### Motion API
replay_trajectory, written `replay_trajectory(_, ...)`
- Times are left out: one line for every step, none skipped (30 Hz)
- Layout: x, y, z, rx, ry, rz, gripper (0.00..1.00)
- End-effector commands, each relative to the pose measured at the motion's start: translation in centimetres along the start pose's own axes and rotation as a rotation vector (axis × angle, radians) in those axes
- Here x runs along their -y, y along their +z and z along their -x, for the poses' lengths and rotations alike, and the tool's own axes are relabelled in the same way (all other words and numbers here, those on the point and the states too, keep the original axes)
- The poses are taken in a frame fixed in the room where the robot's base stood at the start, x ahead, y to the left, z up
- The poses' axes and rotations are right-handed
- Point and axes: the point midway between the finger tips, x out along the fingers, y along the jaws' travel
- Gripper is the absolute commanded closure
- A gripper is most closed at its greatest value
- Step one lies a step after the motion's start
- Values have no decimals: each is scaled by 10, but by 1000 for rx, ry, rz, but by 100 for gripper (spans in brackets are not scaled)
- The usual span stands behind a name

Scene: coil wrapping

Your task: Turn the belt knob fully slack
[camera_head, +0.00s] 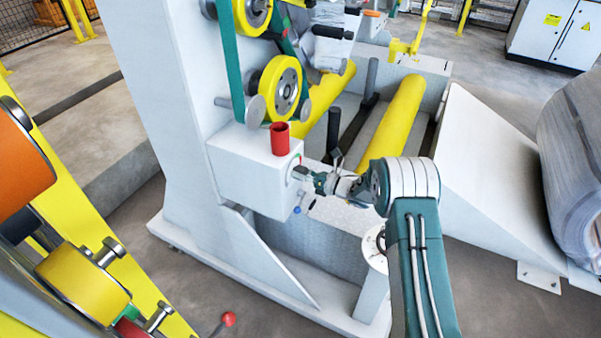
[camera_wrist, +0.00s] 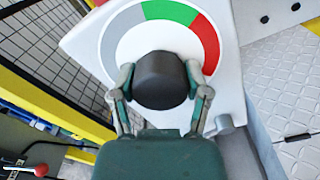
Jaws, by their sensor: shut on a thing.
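The belt knob is a dark, round knob (camera_wrist: 160,80) on a white panel, in the middle of the wrist view. A dial (camera_wrist: 170,14) with grey, green and red sectors curves around its upper side. My gripper (camera_wrist: 160,88) is shut on the knob, one finger on its left side and one on its right. In the head view my gripper (camera_head: 306,178) reaches the right face of a white box (camera_head: 235,175) on the machine's column. There the knob is mostly hidden by the gripper. I cannot make out a pointer mark on the knob.
A red cylinder (camera_head: 279,138) stands on top of the box. Yellow wheels (camera_head: 279,88) with a green belt are above it. Yellow rollers (camera_head: 397,118) lie behind my arm. A large wrapped coil (camera_head: 575,165) is at the right. A red-tipped lever (camera_head: 228,319) is at the bottom.

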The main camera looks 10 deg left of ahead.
Motion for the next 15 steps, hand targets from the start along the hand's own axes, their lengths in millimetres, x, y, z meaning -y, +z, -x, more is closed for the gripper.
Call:
replay_trajectory(2,-8,1,-13,-7,26,86)
replay_trajectory(2,-8,1,-13,-7,47,86)
replay_trajectory(2,-8,1,-13,-7,74,86)
replay_trajectory(2,-8,1,-13,-7,94,86)
replay_trajectory(2,-8,1,-13,-6,112,86)
replay_trajectory(2,-8,1,-13,-6,135,86)
replay_trajectory(1,-8,1,-13,-6,151,86)
replay_trajectory(1,-8,1,-13,-6,165,86)
replay_trajectory(1,-8,1,-13,-6,183,86)
replay_trajectory(1,-8,1,-13,-6,195,86)
replay_trajectory(1,-8,1,-13,-6,206,86)
replay_trajectory(1,-8,1,-13,-6,219,86)
replay_trajectory(1,-8,1,-13,-6,227,86)
replay_trajectory(1,-8,1,-13,-6,235,86)
replay_trajectory(1,-8,1,-13,-6,243,86)
